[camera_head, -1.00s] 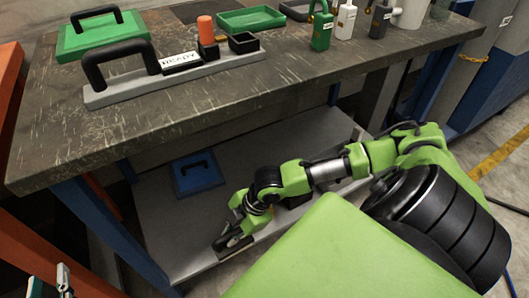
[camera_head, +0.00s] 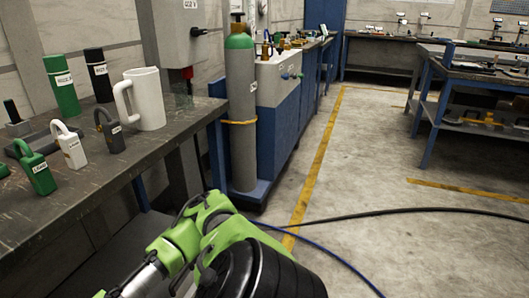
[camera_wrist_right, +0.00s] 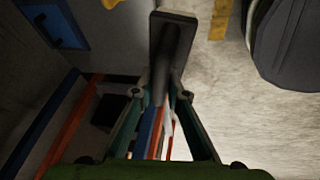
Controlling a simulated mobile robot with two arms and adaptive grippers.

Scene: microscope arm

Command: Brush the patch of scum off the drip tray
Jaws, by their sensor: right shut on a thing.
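My right gripper (camera_wrist_right: 164,97) shows in the right wrist view, shut on a dark tool (camera_wrist_right: 173,40). The tool has a flat oblong plate and a bar-like part running back between the fingers; I cannot tell whether it is a brush. In the head view my right arm comes in at the bottom, and its gripper is out of frame. My left gripper is not in view. I cannot make out a drip tray or a patch of scum in either current view.
A workbench (camera_head: 75,195) at left holds a white mug (camera_head: 147,100), green and black cylinders, and several padlock-shaped items. A gas cylinder (camera_head: 241,110) stands beyond it. Open floor (camera_head: 370,175) with cables lies right. A blue panel (camera_wrist_right: 60,25) shows in the wrist view.

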